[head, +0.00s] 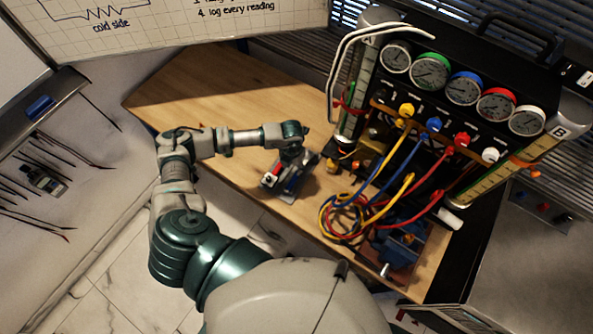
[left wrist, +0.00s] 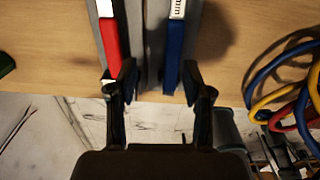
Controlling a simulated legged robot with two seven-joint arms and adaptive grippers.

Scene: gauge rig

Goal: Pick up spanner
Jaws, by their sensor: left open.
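Two tools that look like spanners lie side by side on a grey rack (head: 302,169) on the wooden table. One has a red handle (left wrist: 110,38) and the other a blue handle (left wrist: 174,48); both carry white labels. In the head view the blue one (head: 291,184) is partly hidden. My left gripper (head: 294,150) is over the rack, pointing down. In the left wrist view its open fingers (left wrist: 160,82) hold nothing. The blue handle is between them, nearer the right finger; the red handle is by the left finger. Contact cannot be told. My right gripper is out of view.
A gauge panel (head: 445,112) with several dials stands to the right. Its coiled red, blue and yellow hoses (head: 345,215) lie close to the rack's right. A blue vise-like device (head: 400,246) is at the table's right front. The wooden table (head: 190,98) is clear at the far left.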

